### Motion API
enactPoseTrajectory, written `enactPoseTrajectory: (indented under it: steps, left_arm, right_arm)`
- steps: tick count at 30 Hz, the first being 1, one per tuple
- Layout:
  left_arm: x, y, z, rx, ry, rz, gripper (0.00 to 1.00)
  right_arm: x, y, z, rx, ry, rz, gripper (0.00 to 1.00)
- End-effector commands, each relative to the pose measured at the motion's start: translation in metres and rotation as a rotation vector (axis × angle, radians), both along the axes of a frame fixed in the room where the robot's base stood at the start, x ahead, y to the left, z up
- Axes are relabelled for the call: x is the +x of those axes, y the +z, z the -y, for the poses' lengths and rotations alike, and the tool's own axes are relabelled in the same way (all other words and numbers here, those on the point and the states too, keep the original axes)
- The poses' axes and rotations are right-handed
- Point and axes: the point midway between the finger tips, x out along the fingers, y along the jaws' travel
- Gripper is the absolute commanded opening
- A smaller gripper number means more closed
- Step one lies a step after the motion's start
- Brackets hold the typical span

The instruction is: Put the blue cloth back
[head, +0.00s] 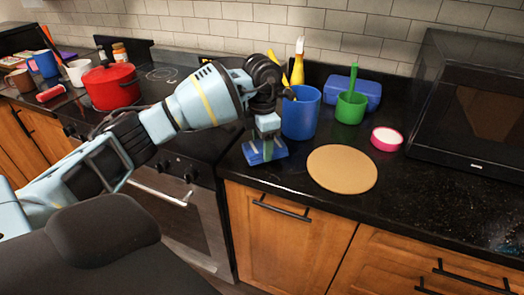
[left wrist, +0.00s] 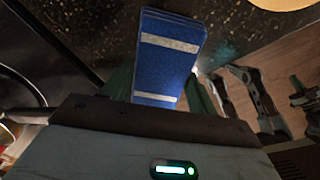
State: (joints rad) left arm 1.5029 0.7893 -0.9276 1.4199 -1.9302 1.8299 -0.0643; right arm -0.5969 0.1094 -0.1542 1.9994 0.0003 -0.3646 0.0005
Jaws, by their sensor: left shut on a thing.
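The blue cloth (head: 277,151) is a small folded piece with pale stripes, at the counter's front edge beside the stove. It also shows in the left wrist view (left wrist: 172,65), with two white bands across it. My left gripper (head: 266,152) comes down on it from above and is shut on it. Its fingers are partly hidden by the cloth in the left wrist view. I cannot tell whether the cloth rests fully on the counter or is slightly raised. My right gripper does not show.
A blue cup (head: 301,115) with utensils stands close behind the cloth, and a round tan board (head: 342,168) lies to its right. A green cup (head: 350,108), a pink-rimmed dish (head: 386,138) and a microwave (head: 470,115) are farther right. A red pot (head: 110,87) sits on the stove.

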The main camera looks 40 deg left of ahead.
Motion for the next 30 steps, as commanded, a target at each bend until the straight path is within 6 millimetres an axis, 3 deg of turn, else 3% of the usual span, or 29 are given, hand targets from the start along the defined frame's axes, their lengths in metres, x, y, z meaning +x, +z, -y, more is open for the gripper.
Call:
enactPoseTrajectory:
  steps: [5,15,16,21,30]
  left_arm:
    - [-0.001,-0.024,0.001,0.001,-0.001,-0.001,0.3]
    - [-0.001,-0.029,0.001,0.001,-0.001,-0.001,0.3]
    - [-0.001,-0.029,0.001,0.001,-0.001,-0.001,0.6]
    - [-0.001,-0.028,0.0,0.001,-0.001,-0.001,0.81]
    - [-0.001,-0.027,0.0,0.001,-0.001,0.001,0.81]
  right_arm:
    - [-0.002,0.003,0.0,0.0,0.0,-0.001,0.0]
    - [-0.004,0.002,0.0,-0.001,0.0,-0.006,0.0]
    - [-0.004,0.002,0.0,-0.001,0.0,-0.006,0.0]
    - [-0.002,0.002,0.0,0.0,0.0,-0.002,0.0]
    - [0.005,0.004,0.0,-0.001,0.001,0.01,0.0]
